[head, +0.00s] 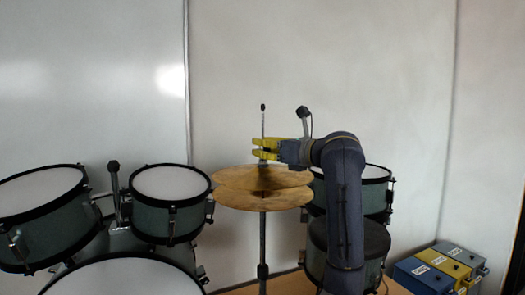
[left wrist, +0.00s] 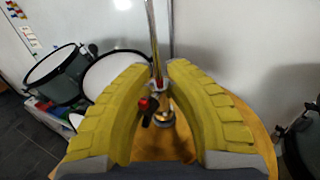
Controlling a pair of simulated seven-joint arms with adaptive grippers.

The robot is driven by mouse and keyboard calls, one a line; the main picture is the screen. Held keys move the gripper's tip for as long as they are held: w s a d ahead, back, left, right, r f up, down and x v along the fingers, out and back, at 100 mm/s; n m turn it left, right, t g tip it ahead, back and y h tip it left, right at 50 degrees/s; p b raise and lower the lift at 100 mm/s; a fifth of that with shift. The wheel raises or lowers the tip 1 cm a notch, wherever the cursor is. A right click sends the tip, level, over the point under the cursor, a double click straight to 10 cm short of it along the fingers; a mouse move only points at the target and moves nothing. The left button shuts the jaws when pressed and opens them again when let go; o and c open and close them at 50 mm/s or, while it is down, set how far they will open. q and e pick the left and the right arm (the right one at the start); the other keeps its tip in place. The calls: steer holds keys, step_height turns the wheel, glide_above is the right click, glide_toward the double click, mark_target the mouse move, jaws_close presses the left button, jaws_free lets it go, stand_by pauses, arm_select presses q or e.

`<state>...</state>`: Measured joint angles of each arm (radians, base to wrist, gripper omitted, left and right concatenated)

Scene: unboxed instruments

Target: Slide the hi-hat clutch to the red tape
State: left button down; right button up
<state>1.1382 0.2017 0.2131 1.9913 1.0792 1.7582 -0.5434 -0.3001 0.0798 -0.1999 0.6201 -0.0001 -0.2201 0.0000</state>
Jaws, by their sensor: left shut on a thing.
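The hi-hat clutch (left wrist: 154,93) sits on the upright rod (left wrist: 153,35), with a small red-and-black part (left wrist: 146,106) on its side. A small red patch, perhaps the red tape (left wrist: 160,82), shows on the rod by the clutch's upper end. My left gripper (head: 256,148) has yellow fingers around the rod, just above the cymbals; it is shut on the clutch. In the left wrist view the fingers (left wrist: 159,72) stand on both sides of it. In the head view the fingers hide most of the clutch. My right gripper is not in view.
Two brass cymbals (head: 240,200) lie one above the other below the gripper. Drums stand on the left, including a tom (head: 170,183), and another drum (head: 376,172) stands behind my arm. Labelled boxes (head: 425,272) are at the lower right. Air above the rod is clear.

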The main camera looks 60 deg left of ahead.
arm_select(q)
steer(key=c, duration=1.2)
jaws_free()
steer(key=shift+d, duration=0.1)
glide_above(299, 182)
steer(key=shift+s, duration=0.1)
